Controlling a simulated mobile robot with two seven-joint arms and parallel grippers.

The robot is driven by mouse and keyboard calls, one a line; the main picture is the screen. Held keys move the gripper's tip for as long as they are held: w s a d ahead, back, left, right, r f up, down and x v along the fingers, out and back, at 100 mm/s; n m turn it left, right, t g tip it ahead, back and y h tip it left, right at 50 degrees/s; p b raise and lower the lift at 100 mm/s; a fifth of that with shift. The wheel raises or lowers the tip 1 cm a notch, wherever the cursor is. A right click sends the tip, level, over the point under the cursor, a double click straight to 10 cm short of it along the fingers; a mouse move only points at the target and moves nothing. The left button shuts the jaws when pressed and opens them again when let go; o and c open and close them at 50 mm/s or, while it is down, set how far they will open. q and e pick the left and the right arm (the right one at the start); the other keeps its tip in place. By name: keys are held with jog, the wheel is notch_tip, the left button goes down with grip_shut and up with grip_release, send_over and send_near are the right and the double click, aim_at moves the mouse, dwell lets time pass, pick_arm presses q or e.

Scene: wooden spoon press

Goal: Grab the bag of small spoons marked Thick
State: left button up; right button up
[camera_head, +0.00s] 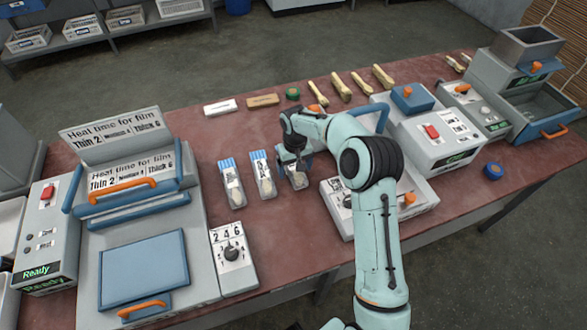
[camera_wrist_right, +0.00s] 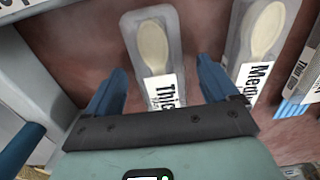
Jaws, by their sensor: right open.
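The bag of small spoons marked Thick (camera_head: 297,181) lies on the red-brown table, the rightmost of three clear bags in the head view. In the right wrist view the Thick bag (camera_wrist_right: 154,48) shows a pale spoon and a printed label, partly cut off by the gripper body. My right gripper (camera_head: 293,163) is over this bag. In the wrist view its two blue fingers (camera_wrist_right: 163,80) are apart, one on each side of the bag, with nothing held. Whether they touch the bag cannot be told. My left gripper is not in view.
The bag marked Medium (camera_head: 263,174) lies close beside, and it also shows in the wrist view (camera_wrist_right: 262,40). The bag marked Thin (camera_head: 231,183) is further left. A dial box (camera_head: 232,256) and heat sealer stand left; another dial box (camera_head: 335,207) is close right.

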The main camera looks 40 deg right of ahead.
jog(key=c, duration=1.1)
jog(key=shift+c, duration=0.2)
